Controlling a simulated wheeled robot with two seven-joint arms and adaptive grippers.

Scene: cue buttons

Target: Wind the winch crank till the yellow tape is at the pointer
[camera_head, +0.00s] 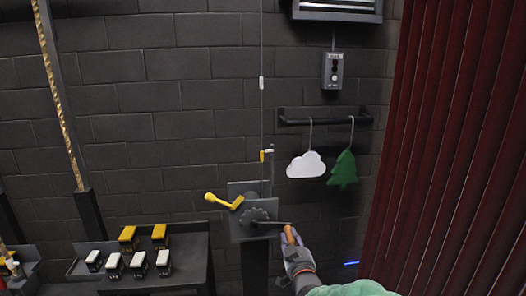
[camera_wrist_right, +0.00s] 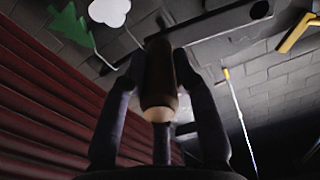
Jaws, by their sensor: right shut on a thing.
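The winch (camera_head: 240,229) is a grey plate with a dark toothed wheel (camera_head: 257,216) on a post. Its crank arm points right and ends in an orange-brown handle (camera_head: 290,235). My right gripper (camera_head: 291,244) is shut on this handle; the wrist view shows the brown handle (camera_wrist_right: 158,75) between the fingers. A thin vertical line runs above the winch, with a white mark (camera_head: 262,83) high up and the yellow tape (camera_head: 262,156) low down. A small whitish piece, seemingly the pointer (camera_head: 269,152), is right beside the yellow tape, at nearly the same height. My left gripper is out of view.
A yellow lever (camera_head: 223,201) sticks out left of the winch. A white cloud (camera_head: 306,165) and a green tree (camera_head: 343,170) hang from a rail at right. A dark bench (camera_head: 190,280) with several yellow and white switches stands at left. A red curtain (camera_head: 450,150) fills the right.

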